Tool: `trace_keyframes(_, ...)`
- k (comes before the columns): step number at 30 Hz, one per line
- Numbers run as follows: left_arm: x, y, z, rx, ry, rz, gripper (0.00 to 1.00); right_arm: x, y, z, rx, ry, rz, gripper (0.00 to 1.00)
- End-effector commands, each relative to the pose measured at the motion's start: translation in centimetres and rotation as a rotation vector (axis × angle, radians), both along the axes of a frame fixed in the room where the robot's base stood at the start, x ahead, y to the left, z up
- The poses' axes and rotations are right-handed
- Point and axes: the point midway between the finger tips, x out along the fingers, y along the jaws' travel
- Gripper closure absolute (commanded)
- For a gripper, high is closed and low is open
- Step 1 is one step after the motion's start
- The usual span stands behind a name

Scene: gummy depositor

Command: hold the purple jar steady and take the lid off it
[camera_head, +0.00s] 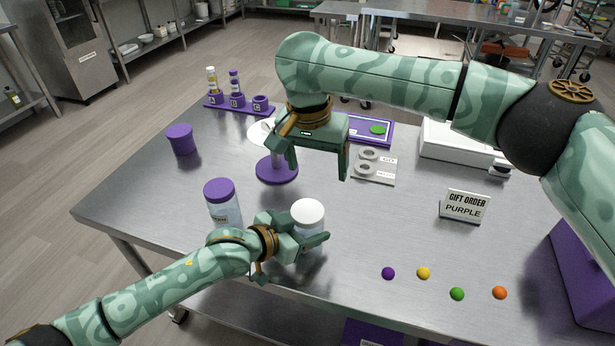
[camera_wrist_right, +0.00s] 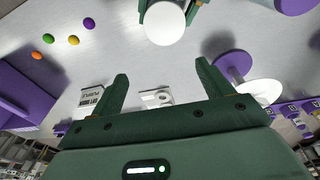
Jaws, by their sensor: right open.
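A jar with a purple lid (camera_head: 218,187) and a clear, bluish body stands upright on the table, left of my left gripper (camera_head: 298,237). A second jar, with a white lid (camera_head: 308,211), stands between the left gripper's fingers; its lid also shows at the top of the right wrist view (camera_wrist_right: 165,22). The fingers lie on either side of this jar, close to its wall; whether they press on it is unclear. My right gripper (camera_head: 317,165) is open and empty, pointing down above the table, behind the white-lidded jar. Both lids are on.
A purple round stand (camera_head: 277,171) is behind the jars, a purple cup (camera_head: 181,139) at left. A sign (camera_head: 464,206) reads "GIFT ORDER PURPLE". Several coloured balls, one purple (camera_head: 388,273), lie at the front right. A white scale-like box (camera_head: 463,143) stands at the back.

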Motion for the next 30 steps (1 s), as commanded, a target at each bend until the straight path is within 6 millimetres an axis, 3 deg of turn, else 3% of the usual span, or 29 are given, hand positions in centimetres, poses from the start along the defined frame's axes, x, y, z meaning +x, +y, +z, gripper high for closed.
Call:
trace_keyframes(3,0.0,0.0,0.0,-0.001,-0.001,0.000,0.99,-1.2,0.5,-1.7,0.065,0.057,-0.224,0.21)
trace_keyframes(7,0.0,0.0,0.0,-0.001,-0.001,0.000,0.99,-1.7,1.6,-2.4,0.123,0.083,-0.331,0.21)
trace_keyframes(19,0.0,0.0,0.0,0.000,0.000,0.000,0.99,-1.7,1.6,-8.6,0.122,0.082,-0.334,0.21)
trace_keyframes(30,0.0,0.0,0.0,0.000,0.000,0.000,0.99,-1.6,1.6,-9.8,0.123,0.080,-0.332,0.21)
